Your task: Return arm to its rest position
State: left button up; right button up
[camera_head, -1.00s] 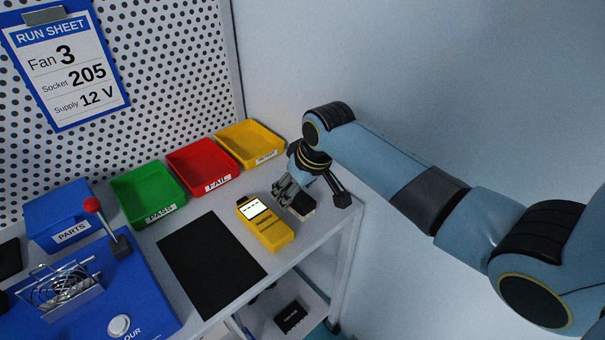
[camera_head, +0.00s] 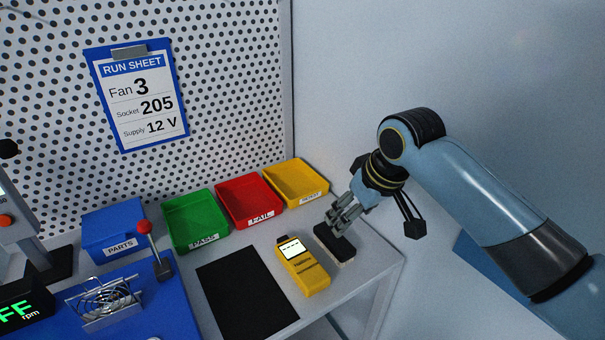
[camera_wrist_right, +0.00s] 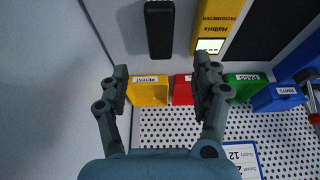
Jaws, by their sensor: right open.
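My right arm comes in from the right in the head view. Its gripper (camera_head: 342,218) hangs just above and behind a dark block with a pale base (camera_head: 335,246) at the bench's right end. In the right wrist view the two fingers of the gripper (camera_wrist_right: 162,80) are spread apart with nothing between them. The dark block (camera_wrist_right: 159,28) lies beyond the fingertips there, apart from them. My left gripper is in neither view.
A yellow tachometer (camera_head: 303,267) lies left of the block, beside a black mat (camera_head: 246,295). Green (camera_head: 190,222), red (camera_head: 249,201) and yellow (camera_head: 296,184) trays line the back. A pegboard (camera_head: 230,70) rises behind; a plain wall stands right.

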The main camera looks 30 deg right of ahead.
jog(key=s+a+r+h, duration=0.1)
jog(key=s+a+r, duration=0.1)
jog(key=s, duration=0.9)
jog(key=s+a+r, duration=0.2)
jog(key=s, duration=0.8)
jog(key=s+d+f+g+b, duration=0.15)
jog(key=f+b, duration=0.25)
jog(key=f, duration=1.4)
jog(key=s+d+f+g+b, duration=0.15)
jog(key=f+b, duration=0.25)
jog(key=f, duration=1.4)
jog(key=s+f+b, duration=0.5)
jog(key=s+f, duration=1.3)
jog(key=f, duration=0.1)
jog(key=shift+d+f+m, duration=0.3)
jog(key=shift+d+f, duration=0.1)
